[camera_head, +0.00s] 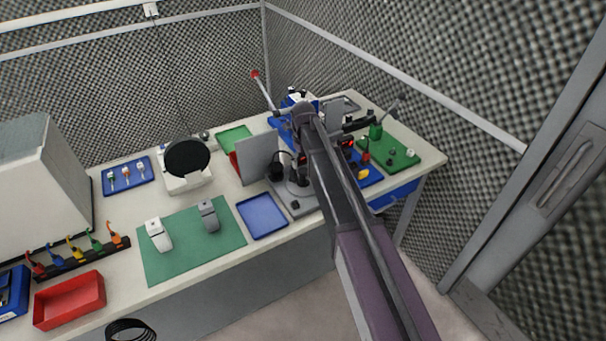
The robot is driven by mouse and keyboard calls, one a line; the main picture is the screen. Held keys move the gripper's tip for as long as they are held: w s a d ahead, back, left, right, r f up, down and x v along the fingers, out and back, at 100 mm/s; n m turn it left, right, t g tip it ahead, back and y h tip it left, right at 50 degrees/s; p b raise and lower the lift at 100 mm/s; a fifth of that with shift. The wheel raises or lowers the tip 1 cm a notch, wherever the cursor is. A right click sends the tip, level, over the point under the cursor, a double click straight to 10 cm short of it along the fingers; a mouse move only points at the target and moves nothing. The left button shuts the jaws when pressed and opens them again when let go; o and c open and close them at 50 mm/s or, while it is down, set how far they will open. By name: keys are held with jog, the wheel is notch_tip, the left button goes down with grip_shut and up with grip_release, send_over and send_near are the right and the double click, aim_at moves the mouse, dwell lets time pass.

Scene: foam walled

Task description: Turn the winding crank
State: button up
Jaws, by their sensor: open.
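My arm reaches from the bottom right over the worktable. My dark gripper (360,124) is at its far end, small in the picture, above the table's right part. It is open, with nothing seen between its fingers. Just right of it, a green upright part (376,131) stands by a green board (398,153), and a slanted grey lever (391,108) rises beside it. This may be the winding crank, but I cannot tell for sure. My gripper looks close to it; contact cannot be made out. A rod with a red knob (255,74) stands further left. My arm hides part of the table between.
Left of my arm are a grey upright panel (257,158), a dark device on a grey base (298,207) and a blue tray (262,216). A green mat (180,263) and a red bin (69,301) lie further left. Foam walls stand close behind and right.

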aim_at(303, 170)
jog(key=shift+f+b, duration=1.7)
jog(key=shift+f, duration=0.3)
jog(key=c, duration=1.1)
